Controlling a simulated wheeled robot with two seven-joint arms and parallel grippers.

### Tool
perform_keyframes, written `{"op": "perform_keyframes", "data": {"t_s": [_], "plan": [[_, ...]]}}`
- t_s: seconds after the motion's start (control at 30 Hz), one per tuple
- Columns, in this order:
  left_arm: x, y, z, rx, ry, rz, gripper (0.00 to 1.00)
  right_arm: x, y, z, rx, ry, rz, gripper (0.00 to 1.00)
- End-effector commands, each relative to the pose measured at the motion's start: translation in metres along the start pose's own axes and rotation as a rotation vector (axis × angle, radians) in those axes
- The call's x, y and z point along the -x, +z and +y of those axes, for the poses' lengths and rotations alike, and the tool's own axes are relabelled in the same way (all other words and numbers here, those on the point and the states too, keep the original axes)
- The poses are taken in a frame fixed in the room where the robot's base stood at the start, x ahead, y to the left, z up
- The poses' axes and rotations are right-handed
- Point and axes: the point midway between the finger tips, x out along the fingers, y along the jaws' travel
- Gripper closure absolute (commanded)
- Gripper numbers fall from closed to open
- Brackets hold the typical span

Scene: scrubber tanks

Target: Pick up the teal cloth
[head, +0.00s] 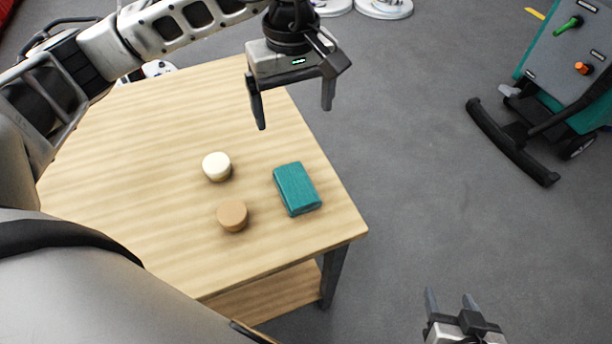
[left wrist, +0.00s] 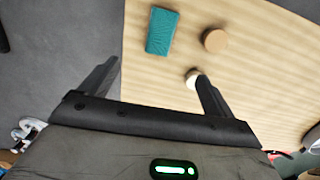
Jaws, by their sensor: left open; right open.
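The teal cloth (head: 297,188) is a folded block lying flat on the wooden table, near its right edge. It also shows in the left wrist view (left wrist: 160,31), beyond the fingertips. My left gripper (head: 295,115) is open and empty, above the table's far right edge and apart from the cloth. Its two fingers show in the left wrist view (left wrist: 157,68). My right gripper (head: 451,296) is open and empty at the bottom right of the head view, over the floor, well away from the cloth.
A cream round piece (head: 216,167) and a tan round piece (head: 232,215) stand on the table (head: 120,190) left of the cloth. A grey and teal scrubber machine (head: 570,70) stands at the upper right. Grey floor (head: 420,170) lies clear between table and machine.

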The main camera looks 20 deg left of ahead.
Motion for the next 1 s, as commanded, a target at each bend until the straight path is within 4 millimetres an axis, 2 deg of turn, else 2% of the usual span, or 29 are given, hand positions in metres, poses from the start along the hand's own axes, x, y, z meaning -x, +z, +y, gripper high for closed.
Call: {"op": "perform_keyframes", "data": {"t_s": [0.03,0.2,0.3,0.47,0.8,1.0], "plan": [[-0.016,0.0,0.0,0.0,0.001,0.0,0.11,-0.005,0.014,-0.003,-0.005,-0.007,-0.006,0.44],[-0.039,0.0,0.0,0.0,0.002,-0.001,0.11,-0.006,0.04,-0.013,-0.024,-0.033,-0.035,0.44],[-0.049,0.001,0.001,0.0,0.002,-0.002,0.11,-0.009,0.041,-0.014,-0.027,-0.039,-0.028,0.44],[-0.064,0.001,0.0,0.001,0.0,-0.004,0.11,-0.006,0.031,-0.014,-0.025,-0.041,-0.008,0.44],[-0.132,0.001,-0.001,0.001,-0.002,-0.005,0.11,-0.004,0.025,-0.013,-0.018,-0.038,-0.005,0.44],[-0.155,0.001,0.0,0.0,0.001,-0.003,0.11,-0.005,0.03,-0.012,-0.015,-0.036,-0.017,0.44]]}}
